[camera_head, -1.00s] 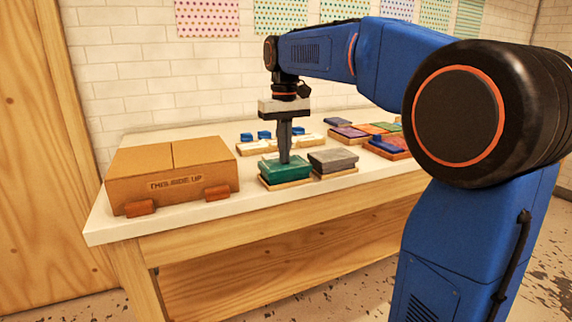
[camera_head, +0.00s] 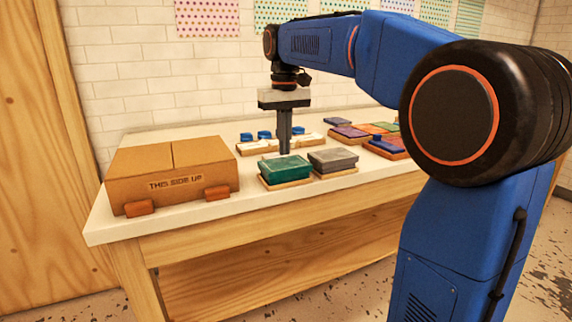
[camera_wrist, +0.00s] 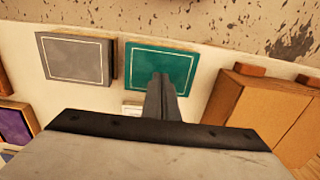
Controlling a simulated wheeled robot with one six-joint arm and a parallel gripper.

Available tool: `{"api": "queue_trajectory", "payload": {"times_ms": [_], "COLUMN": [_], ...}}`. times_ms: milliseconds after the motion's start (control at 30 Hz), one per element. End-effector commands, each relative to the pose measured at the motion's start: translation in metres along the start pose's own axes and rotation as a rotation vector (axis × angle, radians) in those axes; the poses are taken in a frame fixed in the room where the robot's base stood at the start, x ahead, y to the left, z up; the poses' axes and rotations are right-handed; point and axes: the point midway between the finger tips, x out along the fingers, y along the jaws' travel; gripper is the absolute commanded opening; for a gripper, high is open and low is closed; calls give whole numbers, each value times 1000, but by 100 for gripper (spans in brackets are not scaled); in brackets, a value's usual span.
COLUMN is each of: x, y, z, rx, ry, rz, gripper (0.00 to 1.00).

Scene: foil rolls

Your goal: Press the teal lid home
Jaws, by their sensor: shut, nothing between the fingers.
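The teal lid (camera_head: 285,169) sits on a light wooden base (camera_head: 287,184) near the table's front edge. The lid looks about level; whether it is fully seated I cannot tell. The teal lid (camera_wrist: 147,62) also shows in the wrist view, with a thin strip of wood along its edge. My gripper (camera_head: 285,152) points straight down, shut and empty, with its tips by the lid's far edge and seemingly above it. In the wrist view the shut fingers (camera_wrist: 161,80) overlap part of the lid; their exact gap to it is hard to tell.
A grey lid (camera_head: 333,158) on a similar base stands just right of the teal one. A cardboard box (camera_head: 172,171) with orange-brown blocks in front is at left. White pieces with blue tops (camera_head: 264,135) lie behind; coloured slabs (camera_head: 352,131) are at right.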

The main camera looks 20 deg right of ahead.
Motion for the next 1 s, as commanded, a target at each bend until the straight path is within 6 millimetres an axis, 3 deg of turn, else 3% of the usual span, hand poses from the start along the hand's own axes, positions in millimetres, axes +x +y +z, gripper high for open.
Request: {"api": "queue_trajectory", "payload": {"times_ms": [733,1000], "x": [-48,-54], "y": [0,0], "z": [-1,0], "rx": [0,0], "ry": [3,1], "rz": [0,0], "gripper": [0,0]}}
